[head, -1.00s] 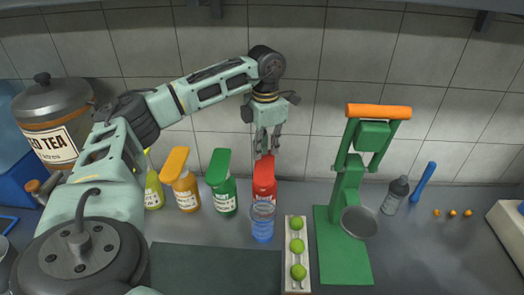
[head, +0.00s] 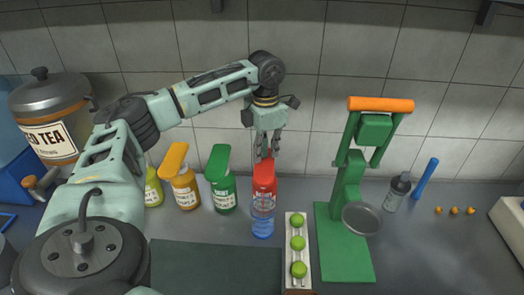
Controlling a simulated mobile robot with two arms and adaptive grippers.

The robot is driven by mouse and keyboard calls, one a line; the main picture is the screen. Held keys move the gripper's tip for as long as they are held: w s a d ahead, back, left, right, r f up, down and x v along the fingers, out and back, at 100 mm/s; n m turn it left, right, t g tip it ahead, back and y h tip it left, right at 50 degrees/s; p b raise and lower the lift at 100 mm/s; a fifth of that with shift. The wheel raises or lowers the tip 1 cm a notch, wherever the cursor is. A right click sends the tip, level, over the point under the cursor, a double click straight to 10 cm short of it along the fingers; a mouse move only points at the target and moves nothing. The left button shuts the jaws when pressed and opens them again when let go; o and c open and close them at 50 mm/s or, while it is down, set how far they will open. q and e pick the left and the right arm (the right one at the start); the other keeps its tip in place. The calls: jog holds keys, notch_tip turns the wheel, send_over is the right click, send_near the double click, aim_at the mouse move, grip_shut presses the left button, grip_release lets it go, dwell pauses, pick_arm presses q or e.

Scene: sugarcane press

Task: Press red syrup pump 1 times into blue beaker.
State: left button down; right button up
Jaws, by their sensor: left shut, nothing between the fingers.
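The red syrup pump bottle (head: 264,183) stands upright near the back wall, right of the green pump bottle. The blue beaker (head: 262,220) stands upright directly in front of it and hides its lower part. My left gripper (head: 265,156) points down with its fingers shut and empty. Its fingertips are at the top of the red pump head; I cannot tell whether they touch it. My right gripper is not in view.
Green (head: 222,182), orange (head: 182,180) and yellow (head: 153,187) bottles stand to the left. A tray of limes (head: 290,258) lies just right of the beaker. A green press (head: 345,245) stands further right. A dark mat (head: 215,268) lies in front.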

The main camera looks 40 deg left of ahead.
pick_arm(q)
jog(key=shift+f+b, duration=0.5)
jog(key=shift+f, duration=0.55)
jog(key=shift+r, duration=0.1)
jog(key=shift+r+p, duration=2)
jog(key=shift+r, duration=0.35)
notch_tip(320, 180, up, 6)
jog(key=p, duration=0.5)
jog(key=shift+f, duration=0.15)
